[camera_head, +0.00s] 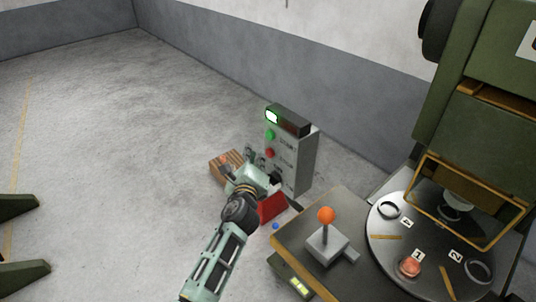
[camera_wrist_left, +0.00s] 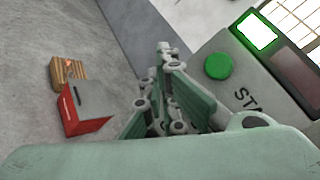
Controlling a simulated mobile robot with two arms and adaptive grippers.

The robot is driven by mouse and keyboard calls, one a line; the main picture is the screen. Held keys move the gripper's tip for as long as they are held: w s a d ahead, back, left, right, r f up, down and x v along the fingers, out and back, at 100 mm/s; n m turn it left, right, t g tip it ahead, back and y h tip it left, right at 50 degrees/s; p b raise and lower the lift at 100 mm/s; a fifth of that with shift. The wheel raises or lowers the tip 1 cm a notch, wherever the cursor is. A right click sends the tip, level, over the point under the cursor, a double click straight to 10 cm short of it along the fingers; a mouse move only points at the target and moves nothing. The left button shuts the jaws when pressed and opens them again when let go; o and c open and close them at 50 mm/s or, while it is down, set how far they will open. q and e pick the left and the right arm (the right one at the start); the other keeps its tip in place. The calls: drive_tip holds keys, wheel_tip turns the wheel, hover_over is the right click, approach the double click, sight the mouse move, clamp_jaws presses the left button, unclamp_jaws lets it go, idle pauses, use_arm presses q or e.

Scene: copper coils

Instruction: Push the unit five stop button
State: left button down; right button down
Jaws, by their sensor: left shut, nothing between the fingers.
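A grey control box (camera_head: 300,160) stands upright on the floor, with a lit display (camera_head: 272,116) at its top. Below the display are a green button (camera_head: 271,134) and, under it, a red button (camera_head: 270,152). The unit number is not readable. My left gripper (camera_head: 249,152) is shut and empty, just left of the box front; whether it touches the box cannot be told. In the left wrist view its fingers (camera_wrist_left: 166,58) point past the green button (camera_wrist_left: 218,66), beside a label starting "STA". The red button is hidden in that view.
A red-and-grey box (camera_wrist_left: 86,112) and a wooden crate (camera_wrist_left: 68,73) lie left of the fingers. A machine with an orange-knobbed lever (camera_head: 326,215) and numbered turntable (camera_head: 385,226) stands at right. The floor at left is mostly clear.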

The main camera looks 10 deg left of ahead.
use_arm(q)
drive_tip(key=shift+w+d, duration=0.1)
drive_tip(key=shift+w+d, duration=0.2)
drive_tip(key=shift+w, duration=0.05)
idle(0.3)
drive_tip(key=shift+w+d+b, duration=0.35)
drive_tip(key=shift+w+b, duration=0.05)
drive_tip(key=shift+b, duration=0.05)
idle(0.7)
drive_tip(key=shift+a, duration=0.1)
drive_tip(key=shift+s+a+p, duration=0.5)
drive_tip(key=shift+s+p, duration=0.05)
drive_tip(key=shift+s, duration=0.2)
drive_tip(key=s+a+p, duration=0.1)
drive_tip(key=s, duration=0.1)
drive_tip(key=s+a+p, duration=0.1)
drive_tip(key=s+a, duration=0.1)
idle(0.5)
